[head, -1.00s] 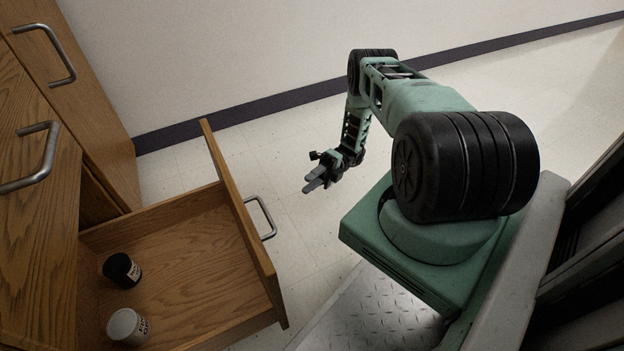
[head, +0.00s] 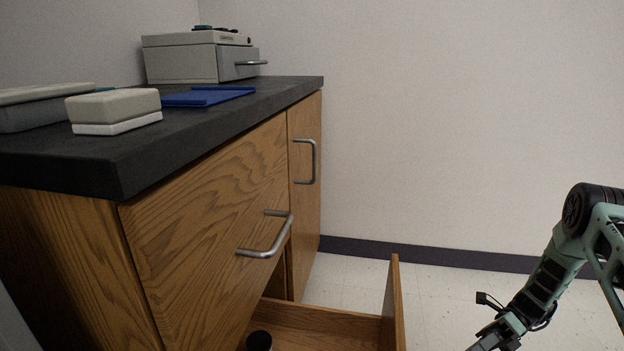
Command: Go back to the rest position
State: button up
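My gripper (head: 486,346) is at the bottom right of the head view, at the end of my green and black arm. Its fingertips are cut off by the lower edge, so I cannot tell whether it is open or shut. I see nothing held in the part that shows. It is to the right of the pulled-out drawer (head: 330,318), apart from it, with bare floor behind it.
The wooden cabinet (head: 205,225) has a dark countertop (head: 150,150). On it are a grey box with a handle (head: 185,62), a blue tray (head: 208,97) and a pale block (head: 113,108). A dark jar (head: 259,341) is in the open drawer. Floor (head: 440,300) is clear right of it.

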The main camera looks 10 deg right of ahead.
jog(key=s+a+r+n+t+h, duration=0.25)
jog(key=a+r+n+h, duration=0.4)
jog(key=r+n, duration=0.65)
jog(key=s+a+r+n+t+h, duration=0.2)
jog(key=a+r+n+t+h, duration=0.2)
jog(key=r+n+h, duration=0.8)
jog(key=s+a+r+n+g+y+p, duration=0.1)
jog(key=s+a+r+n+y+p, duration=0.1)
jog(key=s+a+r+n+p, duration=0.6)
jog(key=s+a+r+n+g+y+p, duration=0.15)
jog(key=s+a+r+n+p, duration=0.3)
jog(key=a, duration=0.55)
notch_tip(320, 180, up, 36)
jog(key=m+p, duration=0.1)
jog(key=p, duration=3.4)
jog(key=shift+s+r+m, duration=0.2)
jog(key=shift+s+m, duration=0.15)
